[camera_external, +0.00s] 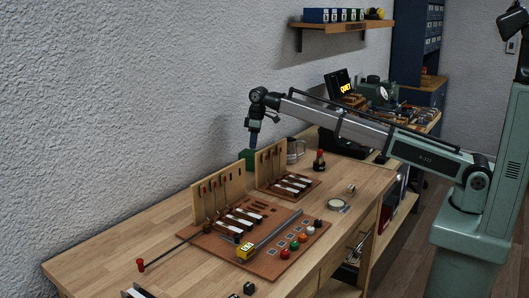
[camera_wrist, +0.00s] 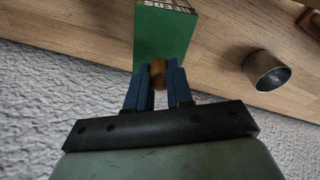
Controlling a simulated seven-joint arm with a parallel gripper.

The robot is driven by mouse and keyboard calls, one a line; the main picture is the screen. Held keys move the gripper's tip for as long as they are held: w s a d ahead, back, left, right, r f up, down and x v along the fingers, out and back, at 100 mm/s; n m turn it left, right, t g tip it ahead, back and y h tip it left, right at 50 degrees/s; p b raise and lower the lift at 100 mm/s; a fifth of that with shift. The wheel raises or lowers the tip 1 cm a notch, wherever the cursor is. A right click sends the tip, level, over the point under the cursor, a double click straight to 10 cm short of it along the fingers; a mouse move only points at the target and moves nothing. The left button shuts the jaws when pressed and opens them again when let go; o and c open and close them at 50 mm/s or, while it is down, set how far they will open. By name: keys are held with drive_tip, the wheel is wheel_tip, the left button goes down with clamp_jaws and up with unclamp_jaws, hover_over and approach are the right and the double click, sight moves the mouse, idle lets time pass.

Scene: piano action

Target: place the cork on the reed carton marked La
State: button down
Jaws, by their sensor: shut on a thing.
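My gripper (camera_external: 254,140) is lowered near the wall at the back of the bench. In the wrist view its blue fingers (camera_wrist: 158,70) are shut on a brown cork (camera_wrist: 158,78). A green box (camera_wrist: 163,35) lies just beyond the cork, with a pale marked strip on one edge; I cannot tell whether they touch. The green box (camera_external: 248,155) also shows in the external view, below the gripper and partly behind a wooden rack. I cannot read La on any carton.
Wooden racks (camera_external: 218,195) with upright panels and the brown board stand in front of the green box. A metal cup (camera_wrist: 266,70) is beside it, to the right in the wrist view. A red-topped bottle (camera_external: 319,160) stands further right.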

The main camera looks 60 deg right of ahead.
drive_tip(key=shift+f, duration=0.9)
drive_tip(key=shift+f, duration=0.1)
drive_tip(key=c, duration=1)
unclamp_jaws()
drive_tip(key=shift+o, duration=0.2)
wheel_tip(320, 180, up, 12)
drive_tip(key=s, duration=0.1)
drive_tip(key=shift+d, duration=0.4)
drive_tip(key=shift+s, duration=0.1)
